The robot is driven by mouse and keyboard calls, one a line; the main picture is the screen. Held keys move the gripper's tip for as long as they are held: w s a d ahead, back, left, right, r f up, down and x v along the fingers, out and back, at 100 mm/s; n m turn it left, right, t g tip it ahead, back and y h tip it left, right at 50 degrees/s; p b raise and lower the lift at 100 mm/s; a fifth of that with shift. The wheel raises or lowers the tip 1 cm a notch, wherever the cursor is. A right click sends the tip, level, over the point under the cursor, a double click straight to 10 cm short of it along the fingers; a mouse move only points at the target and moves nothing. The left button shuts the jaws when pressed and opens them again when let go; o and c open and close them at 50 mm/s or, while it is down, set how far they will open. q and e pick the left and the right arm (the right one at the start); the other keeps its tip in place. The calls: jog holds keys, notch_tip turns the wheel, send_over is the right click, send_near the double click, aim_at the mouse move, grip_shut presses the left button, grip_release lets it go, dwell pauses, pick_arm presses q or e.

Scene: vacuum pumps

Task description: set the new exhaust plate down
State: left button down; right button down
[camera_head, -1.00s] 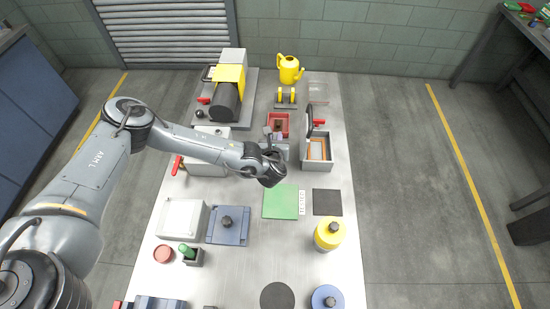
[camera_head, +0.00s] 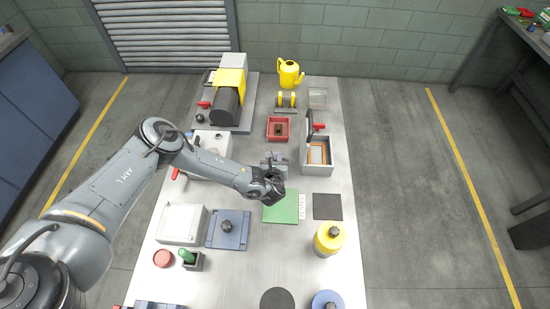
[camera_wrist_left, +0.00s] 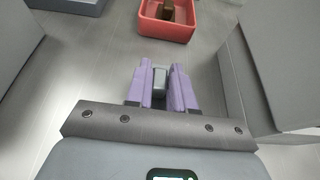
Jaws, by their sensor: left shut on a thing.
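My left gripper (camera_head: 274,160) reaches over the middle of the table, its fingers pointing toward the back. In the left wrist view its two purple fingers (camera_wrist_left: 160,82) are shut on a small grey piece (camera_wrist_left: 159,76). Only a little of that piece shows between the fingers. I cannot tell from its shape whether it is the new exhaust plate. A blue-grey square plate with a black knob (camera_head: 228,228) lies on the table, left of the green mat (camera_head: 281,208). My right gripper is not in view.
A red tray with a brown block (camera_head: 280,138) stands just beyond the gripper. A grey open box (camera_head: 317,168) is to the right, a white box (camera_head: 184,225) to the left. A yellow-topped cylinder (camera_head: 328,238) stands at front right. Bare table lies at the centre front.

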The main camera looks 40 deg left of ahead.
pick_arm(q)
jog(key=shift+f, duration=0.25)
jog(key=c, duration=1)
grip_release()
